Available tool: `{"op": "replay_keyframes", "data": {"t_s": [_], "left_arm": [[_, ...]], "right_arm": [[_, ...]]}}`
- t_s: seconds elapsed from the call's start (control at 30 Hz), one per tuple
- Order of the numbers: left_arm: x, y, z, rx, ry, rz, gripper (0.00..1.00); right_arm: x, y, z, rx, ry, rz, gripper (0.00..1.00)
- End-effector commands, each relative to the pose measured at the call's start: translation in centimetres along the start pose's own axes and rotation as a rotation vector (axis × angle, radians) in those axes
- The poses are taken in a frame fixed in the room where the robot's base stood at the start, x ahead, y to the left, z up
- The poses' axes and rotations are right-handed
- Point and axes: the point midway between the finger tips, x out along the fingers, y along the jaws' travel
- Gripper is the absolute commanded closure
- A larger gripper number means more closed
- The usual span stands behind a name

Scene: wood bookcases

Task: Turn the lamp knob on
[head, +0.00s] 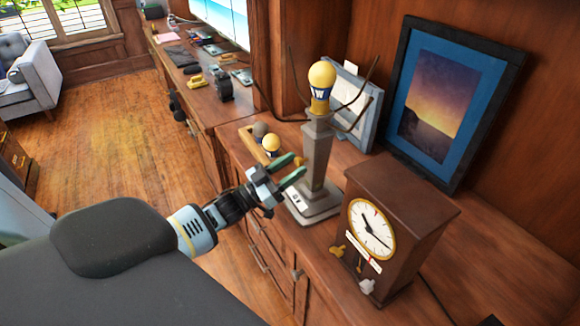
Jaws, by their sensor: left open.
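The lamp (316,155) stands upright on the wood counter, with a grey square post, a stepped base and a bare yellow bulb (322,76) on top. Thin dark curved wires rise beside the bulb, and there is no shade. A small white piece with dark marks (297,200) shows at the left of the base; I cannot tell whether it is the knob. My left gripper (298,166) is open and empty, with its two green-tipped fingers pointing right just beside the lower post. I cannot tell whether they touch it. My right gripper is out of view.
A brown clock (398,225) stands right of the lamp, close to its base. A framed picture (440,105) and a smaller frame (358,105) lean behind. A wooden tray (251,142) with a second yellow bulb (271,143) is left of the lamp. The floor (110,140) at left is clear.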

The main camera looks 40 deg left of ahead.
Motion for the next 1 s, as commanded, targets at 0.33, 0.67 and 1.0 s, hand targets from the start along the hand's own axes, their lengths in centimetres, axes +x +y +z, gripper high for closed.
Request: {"op": "replay_keyframes", "data": {"t_s": [0.33, 0.67, 1.0], "left_arm": [[0.0, 0.0, 0.0, 0.000, 0.000, 0.000, 0.84], [-0.1, 0.0, 0.1, 0.014, -0.001, 0.006, 1.00], [-0.2, -0.2, 0.3, 0.172, -0.003, 0.072, 1.00]], "right_arm": [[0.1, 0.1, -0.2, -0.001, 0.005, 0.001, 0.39], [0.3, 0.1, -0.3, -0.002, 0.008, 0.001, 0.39], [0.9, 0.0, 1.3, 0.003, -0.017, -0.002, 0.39]]}}
